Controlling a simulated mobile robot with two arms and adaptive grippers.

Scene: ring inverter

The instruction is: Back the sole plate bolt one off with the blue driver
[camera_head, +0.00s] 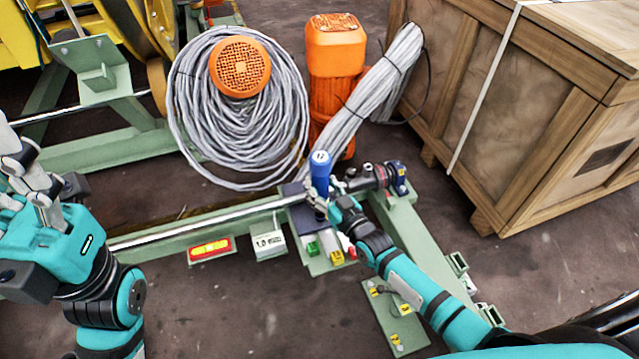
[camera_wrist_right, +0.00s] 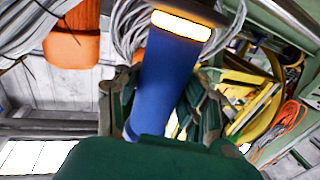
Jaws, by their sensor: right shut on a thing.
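The blue driver (camera_head: 320,172) stands upright with a white cap on its top, above a small dark block on the green frame. My right gripper (camera_head: 322,200) is shut on it; the driver's blue handle (camera_wrist_right: 168,80) also fills the middle of the right wrist view. A pale green plate with yellow labels (camera_head: 389,332), perhaps the sole plate, lies on the floor at the lower right, partly behind my right forearm. Its bolts are too small to tell apart. My left gripper (camera_head: 38,190) is at the left edge, away from the driver.
The green frame (camera_head: 180,230) with a long metal rod crosses the middle. Behind it stand a grey cable coil (camera_head: 190,120) and an orange motor-like unit (camera_head: 335,60). A large wooden crate (camera_head: 540,110) blocks the right. The floor in front is mostly clear.

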